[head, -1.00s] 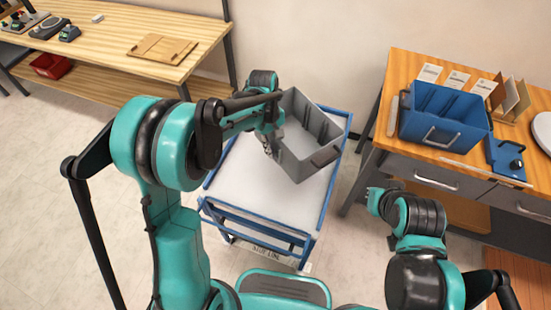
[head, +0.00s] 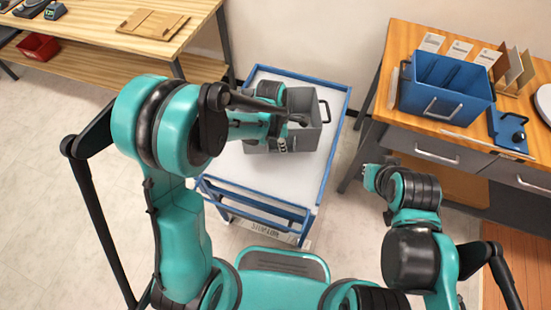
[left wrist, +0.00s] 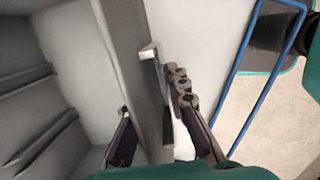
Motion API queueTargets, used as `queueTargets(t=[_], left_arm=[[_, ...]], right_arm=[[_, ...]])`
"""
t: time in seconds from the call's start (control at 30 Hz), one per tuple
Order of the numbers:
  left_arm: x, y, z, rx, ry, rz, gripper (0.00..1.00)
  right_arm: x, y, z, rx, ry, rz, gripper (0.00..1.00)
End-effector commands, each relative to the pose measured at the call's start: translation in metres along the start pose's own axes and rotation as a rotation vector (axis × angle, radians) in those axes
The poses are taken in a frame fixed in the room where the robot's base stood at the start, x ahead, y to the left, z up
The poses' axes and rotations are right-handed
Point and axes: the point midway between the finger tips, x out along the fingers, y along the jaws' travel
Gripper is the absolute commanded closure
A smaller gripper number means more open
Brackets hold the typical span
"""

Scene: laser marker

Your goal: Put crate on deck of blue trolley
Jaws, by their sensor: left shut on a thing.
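The grey crate (head: 308,135) is over the white deck of the blue trolley (head: 230,177) in the head view, its open top up and roughly square to the trolley's rim. I cannot tell for sure whether its base touches the deck. My left gripper (head: 283,140) is at the crate's near left side, partly hidden by my own arm. In the left wrist view its fingers (left wrist: 152,130) are shut on the wall of the crate (left wrist: 75,60), one finger on each side. My right gripper (head: 370,178) is off to the right of the trolley, away from the crate; its fingers are too small to judge.
A wooden workbench (head: 415,50) at the right holds a blue bin (head: 447,90), cards and a blue device (head: 508,130). A wooden table (head: 90,45) at the back left holds a wooden board (head: 153,23) and small devices. The deck's front part is bare.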

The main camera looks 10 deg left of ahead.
Motion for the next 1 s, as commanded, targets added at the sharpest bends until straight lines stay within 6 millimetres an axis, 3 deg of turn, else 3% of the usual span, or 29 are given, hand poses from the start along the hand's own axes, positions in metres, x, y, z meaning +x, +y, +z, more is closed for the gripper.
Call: queueTargets(t=[0.1,0.23,0.37,0.6,0.97,1.0], left_arm=[[0.011,-0.012,-0.018,-0.001,-0.001,0.001,1.00],[0.015,-0.019,-0.028,0.000,-0.001,0.001,1.00],[0.021,-0.020,-0.030,0.001,-0.001,0.001,1.00],[0.055,-0.021,-0.035,0.002,0.000,0.000,1.00],[0.058,-0.021,-0.035,0.002,0.000,0.000,1.00],[0.058,-0.021,-0.035,0.002,0.000,0.000,0.82]], right_arm=[[0.007,0.000,0.005,0.000,0.000,0.000,1.00],[0.009,0.000,0.007,0.000,0.000,0.000,1.00],[0.012,0.000,0.009,0.000,0.000,0.000,1.00],[0.026,0.000,0.019,0.000,0.000,0.000,1.00],[0.028,0.000,0.020,0.000,0.000,0.000,1.00],[0.028,0.000,0.020,0.000,0.000,0.000,1.00]])
